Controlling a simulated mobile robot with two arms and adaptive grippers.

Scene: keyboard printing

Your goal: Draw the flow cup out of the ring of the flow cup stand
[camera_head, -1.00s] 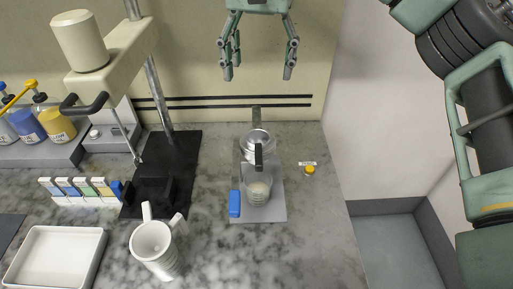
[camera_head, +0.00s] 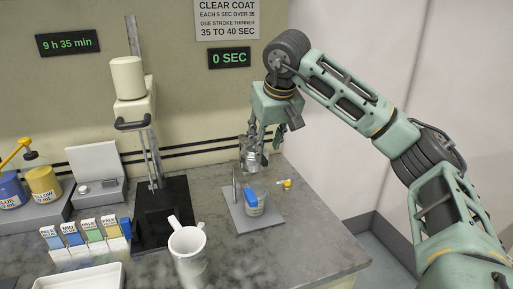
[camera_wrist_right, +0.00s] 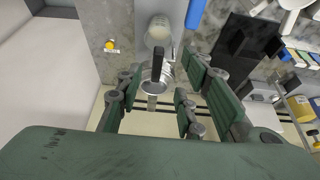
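The silvery flow cup (camera_head: 252,160) stands upright above a grey base plate (camera_head: 240,221) on the bench; it also shows in the right wrist view (camera_wrist_right: 155,88), with a dark upright strip beside it. The stand's ring is hard to make out at the cup. A clear beaker (camera_head: 257,207) with pale contents sits below the cup. My right gripper (camera_head: 258,140) points down at the cup from above. In the right wrist view its fingers (camera_wrist_right: 158,95) are spread on both sides of the cup, with gaps visible. My left gripper is not in view.
A blue block (camera_head: 250,195) is close to the beaker. A small yellow-capped item (camera_head: 286,183) lies to the right. A white mug (camera_head: 188,250) and a mixer (camera_head: 130,95) stand to the left. The wall is close behind; the bench's right edge is near.

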